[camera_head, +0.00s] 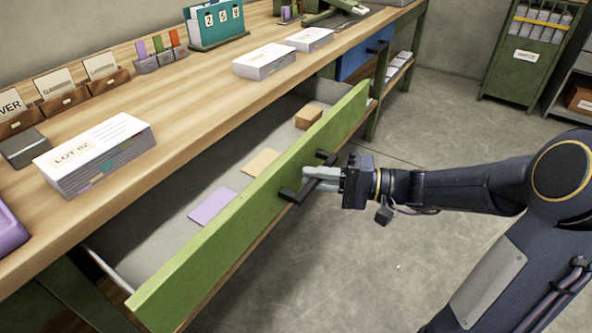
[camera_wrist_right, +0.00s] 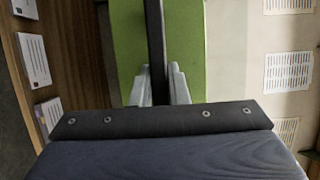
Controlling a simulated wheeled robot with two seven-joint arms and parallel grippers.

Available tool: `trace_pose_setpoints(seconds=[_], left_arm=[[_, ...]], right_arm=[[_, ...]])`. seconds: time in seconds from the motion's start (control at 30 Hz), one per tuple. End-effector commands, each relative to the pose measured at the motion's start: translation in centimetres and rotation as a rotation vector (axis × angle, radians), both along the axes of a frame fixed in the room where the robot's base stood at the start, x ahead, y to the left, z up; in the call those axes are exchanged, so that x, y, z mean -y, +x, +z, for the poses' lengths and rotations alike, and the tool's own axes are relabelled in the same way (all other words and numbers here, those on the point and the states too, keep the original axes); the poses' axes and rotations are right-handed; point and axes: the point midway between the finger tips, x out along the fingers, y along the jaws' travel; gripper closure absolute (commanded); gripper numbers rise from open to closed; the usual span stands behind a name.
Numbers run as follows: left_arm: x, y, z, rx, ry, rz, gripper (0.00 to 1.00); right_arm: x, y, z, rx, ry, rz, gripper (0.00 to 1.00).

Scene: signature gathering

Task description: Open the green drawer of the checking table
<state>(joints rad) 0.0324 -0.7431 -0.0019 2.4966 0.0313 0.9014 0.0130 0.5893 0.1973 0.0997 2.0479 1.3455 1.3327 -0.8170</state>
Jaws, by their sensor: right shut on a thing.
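The green drawer (camera_head: 262,205) of the wooden checking table (camera_head: 190,127) is pulled well out in the head view. Inside it lie a purple card (camera_head: 213,206), a tan card (camera_head: 260,162) and a brown block (camera_head: 308,117). My right gripper (camera_head: 318,180) is at the drawer front, shut on the dark bar handle (camera_head: 293,192). In the right wrist view the fingers (camera_wrist_right: 160,88) sit on both sides of the dark handle bar (camera_wrist_right: 155,45), with the green front (camera_wrist_right: 190,50) behind. My left gripper is not in view.
A blue drawer (camera_head: 352,62) is farther along the table. A green cabinet (camera_head: 522,55) stands at the back right. Grey floor (camera_head: 430,120) is clear beside the drawer.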

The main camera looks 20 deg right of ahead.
Motion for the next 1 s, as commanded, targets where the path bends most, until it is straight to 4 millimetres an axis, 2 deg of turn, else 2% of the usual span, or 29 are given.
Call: trace_pose_setpoints(seconds=[0.2, 0.4, 0.6, 0.97, 1.0], left_arm=[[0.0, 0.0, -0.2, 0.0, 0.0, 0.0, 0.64], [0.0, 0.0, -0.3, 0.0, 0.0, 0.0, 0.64], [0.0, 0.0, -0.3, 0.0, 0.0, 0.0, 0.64], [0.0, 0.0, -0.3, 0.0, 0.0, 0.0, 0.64], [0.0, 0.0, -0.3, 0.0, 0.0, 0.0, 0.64]], right_arm=[[2.6, -3.2, -0.1, -0.001, -0.003, -0.004, 1.0], [4.0, -5.1, 0.0, -0.001, 0.0, -0.002, 1.0], [4.6, -5.9, -0.1, -0.001, 0.0, 0.0, 1.0], [4.6, -6.0, -0.1, -0.001, 0.0, 0.001, 1.0], [4.6, -5.9, -0.1, -0.001, 0.0, 0.001, 0.8]])
